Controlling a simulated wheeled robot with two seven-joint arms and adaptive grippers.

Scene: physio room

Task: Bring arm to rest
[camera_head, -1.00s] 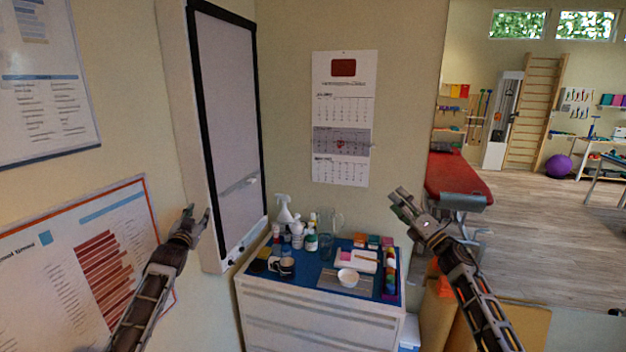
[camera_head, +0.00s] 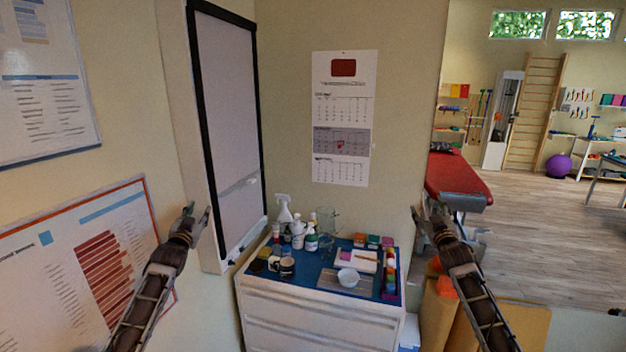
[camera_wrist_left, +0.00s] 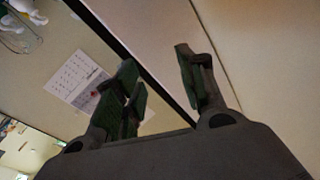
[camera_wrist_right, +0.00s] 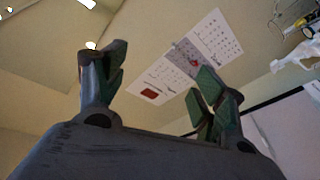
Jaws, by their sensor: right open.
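My left gripper (camera_head: 196,216) is raised at the left in the head view, in front of the wall beside the whiteboard panel. In the left wrist view its fingers (camera_wrist_left: 160,85) are apart with nothing between them. My right gripper (camera_head: 430,216) is raised to the right of the dresser, in front of the wall's edge and the red treatment table. In the right wrist view its fingers (camera_wrist_right: 157,90) are spread and empty. Both grippers point upward and touch nothing that I can see.
A white dresser (camera_head: 318,305) with a blue top stands between my arms. A calendar (camera_head: 341,120) hangs above. A red treatment table (camera_head: 455,176) is at the right.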

